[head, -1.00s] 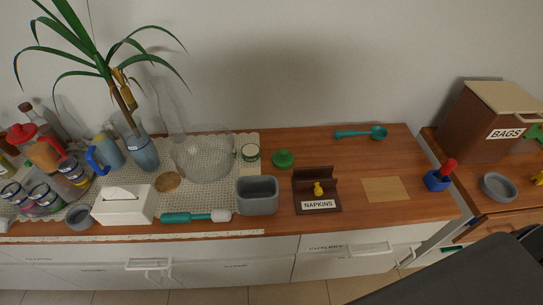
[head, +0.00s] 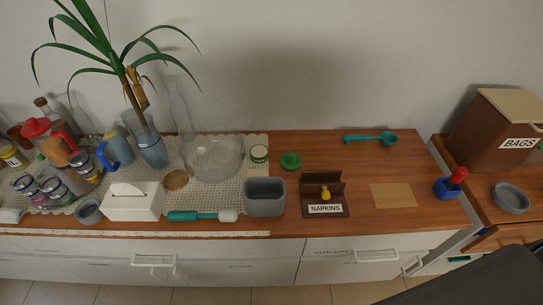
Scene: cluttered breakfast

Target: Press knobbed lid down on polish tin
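A green knobbed lid (head: 291,161) lies on the wooden counter, right of a small round tin (head: 259,154) with a white and green side. The lid and the tin stand apart, with a narrow strip of counter between them. The tin is at the right edge of the lace runner, beside a clear glass bowl. No other view is given, and neither of my grippers shows. A dark grey shape at the lower right hides part of the drawers and floor.
A grey tub (head: 265,197) and a brown napkin holder (head: 325,194) stand in front of the tin and lid. The glass bowl (head: 214,158) is left of the tin. A teal scoop (head: 371,138) lies at the back right. The counter between scoop and tan mat (head: 393,195) is clear.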

